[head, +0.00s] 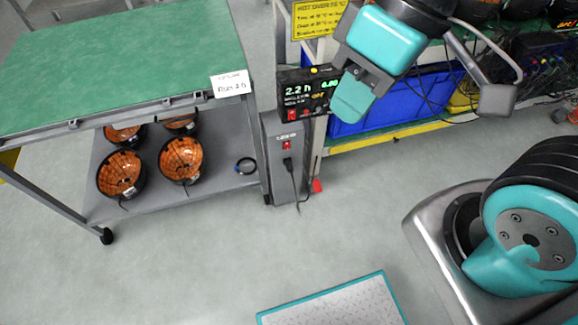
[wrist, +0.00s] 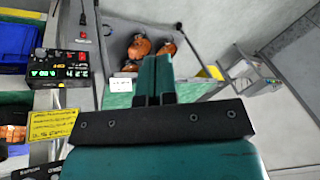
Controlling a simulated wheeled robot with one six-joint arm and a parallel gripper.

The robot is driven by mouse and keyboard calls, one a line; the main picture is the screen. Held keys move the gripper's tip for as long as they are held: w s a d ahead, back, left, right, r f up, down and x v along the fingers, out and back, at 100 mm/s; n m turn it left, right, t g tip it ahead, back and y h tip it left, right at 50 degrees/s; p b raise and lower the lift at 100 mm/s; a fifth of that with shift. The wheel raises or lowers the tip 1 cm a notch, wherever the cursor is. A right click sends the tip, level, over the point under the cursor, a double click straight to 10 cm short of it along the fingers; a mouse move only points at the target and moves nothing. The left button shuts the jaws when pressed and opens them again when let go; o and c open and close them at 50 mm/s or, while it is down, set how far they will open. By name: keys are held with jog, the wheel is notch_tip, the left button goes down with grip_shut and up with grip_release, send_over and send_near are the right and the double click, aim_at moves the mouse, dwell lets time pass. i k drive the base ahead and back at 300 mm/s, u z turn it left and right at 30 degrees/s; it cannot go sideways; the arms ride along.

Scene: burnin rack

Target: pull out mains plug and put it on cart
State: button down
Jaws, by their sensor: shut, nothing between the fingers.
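The mains plug (head: 288,163) is black and sits in the grey upright socket box (head: 271,165), below a red switch. Its black cord hangs down to the box's foot. The plug shows small in the wrist view (wrist: 83,19), at upper left. The cart (head: 120,60) has a green top and stands at left; its green edge also shows in the wrist view (wrist: 205,90). My gripper (head: 346,105) is shut and empty, in front of the display unit, above and right of the plug. Its teal fingers meet in the wrist view (wrist: 158,72).
A black display unit (head: 303,92) with lit digits is above the socket box. Several black-rimmed orange bowls (head: 121,174) and a dark cable ring (head: 245,166) lie on the cart's lower shelf. A blue bin (head: 395,100) is at right. The floor before the plug is clear.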

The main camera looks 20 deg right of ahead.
aim_at(290, 169)
jog(key=u, duration=0.05)
jog(key=k, duration=0.5)
jog(key=u, duration=1.25)
jog(key=i, duration=1.15)
jog(key=z, duration=3)
